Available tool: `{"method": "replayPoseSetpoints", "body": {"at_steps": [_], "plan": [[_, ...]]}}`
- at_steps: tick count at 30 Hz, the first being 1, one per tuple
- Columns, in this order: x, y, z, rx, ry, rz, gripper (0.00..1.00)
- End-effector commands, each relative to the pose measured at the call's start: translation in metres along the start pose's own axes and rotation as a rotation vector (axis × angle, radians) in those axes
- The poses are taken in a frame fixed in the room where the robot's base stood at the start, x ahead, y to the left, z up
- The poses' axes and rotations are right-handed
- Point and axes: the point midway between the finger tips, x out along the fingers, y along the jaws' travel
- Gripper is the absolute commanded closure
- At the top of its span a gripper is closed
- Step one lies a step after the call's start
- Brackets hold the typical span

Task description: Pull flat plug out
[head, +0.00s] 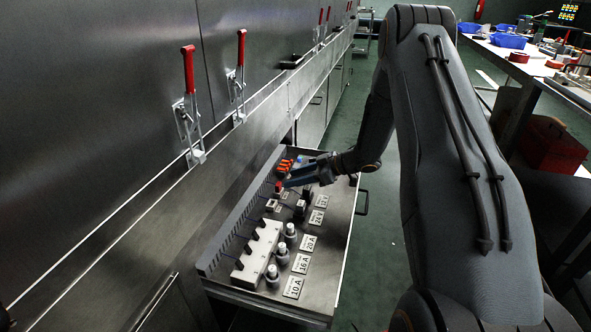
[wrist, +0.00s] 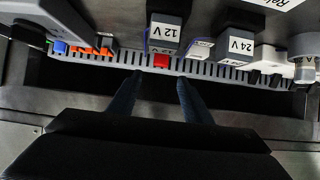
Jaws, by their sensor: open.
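My gripper (head: 287,183) is open over the far part of the pulled-out panel (head: 325,262) in the head view. In the wrist view my gripper (wrist: 158,82) has its two dark blue fingers spread, with nothing between them. A small red block (wrist: 161,61), possibly the flat plug, sits just ahead of the gap between the fingertips. It lies in front of a dark block labelled 12 V (wrist: 165,31). The red block (head: 279,187) also shows beside the fingers in the head view. I cannot tell for certain which part is the flat plug.
A 24 V block (wrist: 240,44) stands right of the red block. Orange connectors (wrist: 92,50) and a blue one (wrist: 60,47) sit to the left. A slotted grey duct (wrist: 205,71) runs along the row. Red-handled clamps (head: 188,72) line the steel wall.

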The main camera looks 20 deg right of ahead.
Motion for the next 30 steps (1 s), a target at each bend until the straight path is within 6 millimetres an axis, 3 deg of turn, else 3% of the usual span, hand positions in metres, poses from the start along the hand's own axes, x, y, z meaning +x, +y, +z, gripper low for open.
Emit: {"method": "replayPoseSetpoints", "body": {"at_steps": [2,9,15,28,30], "plan": [[0.008,0.0,0.015,0.003,-0.001,-0.001,0.55],[0.051,0.0,0.013,-0.001,-0.001,-0.001,0.55],[0.073,0.0,0.012,-0.001,-0.001,0.0,0.55],[0.081,0.0,0.011,0.0,-0.001,0.001,0.55],[0.081,0.0,0.011,0.0,-0.001,0.001,0.65]]}}
